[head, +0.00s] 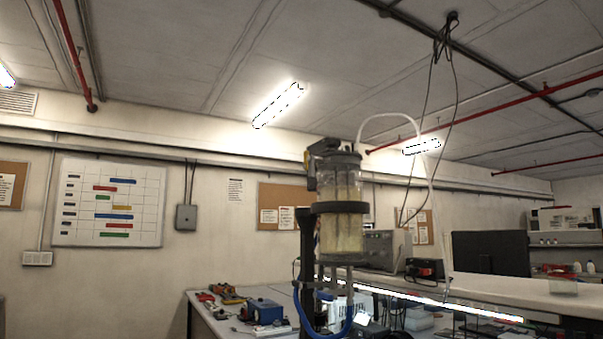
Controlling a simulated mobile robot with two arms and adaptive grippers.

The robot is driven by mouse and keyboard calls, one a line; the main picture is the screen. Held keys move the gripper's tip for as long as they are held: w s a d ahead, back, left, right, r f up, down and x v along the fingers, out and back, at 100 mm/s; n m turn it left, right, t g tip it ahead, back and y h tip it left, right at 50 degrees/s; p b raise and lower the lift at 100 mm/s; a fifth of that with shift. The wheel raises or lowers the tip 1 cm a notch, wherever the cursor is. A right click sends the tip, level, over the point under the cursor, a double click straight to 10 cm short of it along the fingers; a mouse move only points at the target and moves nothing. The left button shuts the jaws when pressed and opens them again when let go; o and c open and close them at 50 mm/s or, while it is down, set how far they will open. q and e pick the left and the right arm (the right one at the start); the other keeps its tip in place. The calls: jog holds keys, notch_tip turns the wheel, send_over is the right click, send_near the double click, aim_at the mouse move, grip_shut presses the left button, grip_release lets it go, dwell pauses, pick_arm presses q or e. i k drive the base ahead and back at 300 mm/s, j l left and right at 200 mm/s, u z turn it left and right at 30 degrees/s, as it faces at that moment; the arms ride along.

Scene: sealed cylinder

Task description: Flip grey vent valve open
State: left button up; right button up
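A sealed clear cylinder (342,236) with yellowish contents stands upright right of centre. A dark band (341,207) goes around its middle and a dark stand post (306,245) is at its left. A dark grey fitting (325,147) sits at the cylinder's top, with a dark block and a small yellow part at its left side. I cannot tell which part is the grey vent valve or how it is set. A white tube (392,115) arcs from the top to the right, and a blue hose (349,318) loops below. Neither of my grippers is in view.
A bench (205,317) at lower left holds tools and a blue box (264,311). Behind the cylinder are a grey instrument (378,250), a red-and-black device (424,269) and a dark monitor (490,253). Cables (428,95) hang from the ceiling at right.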

aim_at(310, 158)
jog(key=z, duration=0.3)
jog(key=i+j+z, duration=0.1)
jog(key=j+z, duration=0.15)
jog(key=z, duration=0.15)
jog(key=i+j+z, duration=0.1)
jog(key=j+z, duration=0.15)
jog(key=z, duration=0.15)
jog(key=j+z, duration=0.25)
jog(key=z, duration=0.15)
